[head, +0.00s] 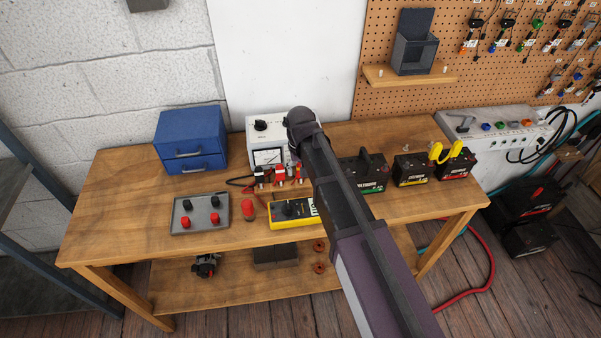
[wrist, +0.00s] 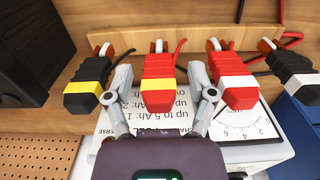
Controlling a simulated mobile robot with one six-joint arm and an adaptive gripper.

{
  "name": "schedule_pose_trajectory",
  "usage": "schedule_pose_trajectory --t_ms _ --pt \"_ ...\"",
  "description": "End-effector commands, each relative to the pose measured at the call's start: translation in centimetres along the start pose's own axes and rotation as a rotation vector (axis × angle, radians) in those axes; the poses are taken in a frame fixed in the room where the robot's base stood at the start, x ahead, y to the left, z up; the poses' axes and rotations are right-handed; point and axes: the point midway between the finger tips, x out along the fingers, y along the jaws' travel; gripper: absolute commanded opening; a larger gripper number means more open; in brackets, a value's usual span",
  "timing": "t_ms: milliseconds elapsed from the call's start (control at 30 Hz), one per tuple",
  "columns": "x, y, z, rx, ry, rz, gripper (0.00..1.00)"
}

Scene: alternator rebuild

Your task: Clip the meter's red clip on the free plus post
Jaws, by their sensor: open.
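In the wrist view my gripper (wrist: 160,80) is open, one finger on each side of a red clip with a yellow band (wrist: 158,86). A gap shows between the clip and each finger. A red clip with a white band (wrist: 232,80) is right of it. Black clips stand at both ends of the row, one yellow-banded (wrist: 88,82), one white-banded (wrist: 290,78). In the head view a yellow meter (head: 292,213) lies on the bench. A grey plate (head: 201,228) carries two black posts (head: 214,201) and two red posts (head: 186,223), with no clip seen on them. My arm hides the gripper there.
A white charger with a dial (head: 262,128) stands behind the clips. A blue drawer box (head: 190,140) is at the back left. Batteries (head: 411,170) stand to the right. The bench (head: 120,205) is clear at the left.

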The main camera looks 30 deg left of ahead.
Motion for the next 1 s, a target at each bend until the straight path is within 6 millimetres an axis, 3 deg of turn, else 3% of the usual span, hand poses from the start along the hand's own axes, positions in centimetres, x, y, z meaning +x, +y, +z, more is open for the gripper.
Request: schedule_pose_trajectory --t_ms 33,200,233,633,1000 --pt "0.0 0.0 0.0 0.000 0.000 0.000 0.71" --pt "0.0 0.0 0.0 0.000 0.000 0.000 0.21" --pt "0.0 0.0 0.0 0.000 0.000 0.000 0.15" --pt "-0.3 0.0 0.0 0.000 0.000 0.000 0.13" --pt "-3.3 0.0 0.0 0.000 0.000 0.000 0.13"
